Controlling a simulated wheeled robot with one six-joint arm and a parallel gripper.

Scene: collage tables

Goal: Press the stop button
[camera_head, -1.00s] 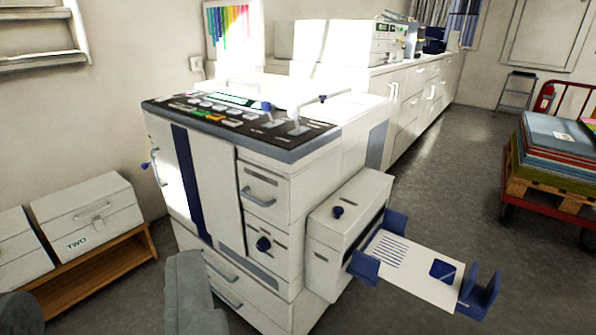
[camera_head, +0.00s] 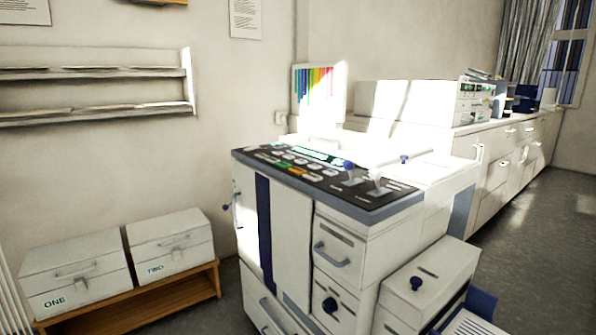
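A white copier-like machine (camera_head: 292,222) stands at centre right, with a dark sloped control panel (camera_head: 330,179) on top. The panel carries several pale buttons, a small lit green display (camera_head: 318,155), and small orange and green buttons (camera_head: 288,167) toward its left front. Their labels are too small to read, so I cannot tell which is the stop button. Two levers stand on the right part of the panel, one with a blue knob (camera_head: 348,165). My gripper is not in view.
Two white boxes, ONE (camera_head: 80,276) and TWO (camera_head: 170,247), sit on a low wooden stand (camera_head: 160,299) at the left. A paper output unit (camera_head: 425,290) juts from the machine's right side. A white counter (camera_head: 500,165) runs behind. Open floor (camera_head: 520,225) lies at right.

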